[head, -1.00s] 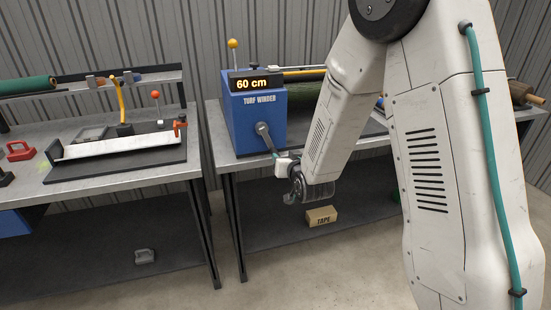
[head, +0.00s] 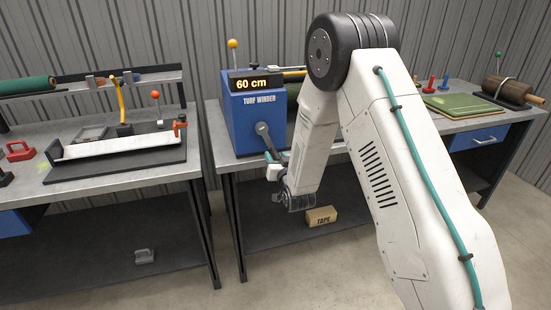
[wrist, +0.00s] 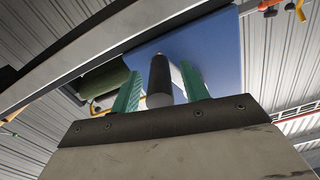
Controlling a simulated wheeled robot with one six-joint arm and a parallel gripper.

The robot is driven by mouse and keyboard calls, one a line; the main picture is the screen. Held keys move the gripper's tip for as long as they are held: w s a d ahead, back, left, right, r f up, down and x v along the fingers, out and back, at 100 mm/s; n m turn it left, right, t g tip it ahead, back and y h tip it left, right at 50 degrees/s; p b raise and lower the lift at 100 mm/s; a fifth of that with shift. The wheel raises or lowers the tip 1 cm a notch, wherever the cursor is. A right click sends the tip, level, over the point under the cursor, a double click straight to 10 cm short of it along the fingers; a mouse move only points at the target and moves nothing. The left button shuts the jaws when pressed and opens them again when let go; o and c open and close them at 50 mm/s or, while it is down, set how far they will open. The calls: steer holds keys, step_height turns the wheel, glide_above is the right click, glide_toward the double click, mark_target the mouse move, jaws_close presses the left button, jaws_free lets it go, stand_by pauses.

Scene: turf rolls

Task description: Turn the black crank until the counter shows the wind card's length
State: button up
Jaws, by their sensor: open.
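The blue turf winder (head: 240,122) stands on the right bench; its counter (head: 258,84) reads 60 cm. The crank's dark arm (head: 265,135) slants down to the right from its hub on the winder's front. My gripper (head: 272,158) is at the crank's lower end. In the wrist view, the black crank handle (wrist: 159,78) stands between the two green fingers of my gripper (wrist: 160,84). The fingers are apart, with a gap visible beside the handle. The handle is mostly hidden in the head view. I cannot make out a wind card.
A tape box (head: 320,216) sits on the lower shelf below my gripper. The left bench (head: 120,178) holds a long white strip on a black board and a red-handled tool. A green mat (head: 462,104) and a brown roll (head: 507,90) lie on the right. A gap separates the benches.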

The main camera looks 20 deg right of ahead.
steer(key=shift+w, duration=0.15)
jaws_close()
steer(key=shift+a, duration=0.1)
steer(key=shift+d+r+n, duration=0.15)
steer(key=shift+d+n, duration=0.15)
steer(key=shift+d, duration=0.1)
steer(key=shift+d+r+n, duration=1.05)
steer(key=shift+n, duration=0.55)
steer(key=shift+d+r+n, duration=1)
steer(key=shift+r+n, duration=0.05)
steer(key=shift+n, duration=0.55)
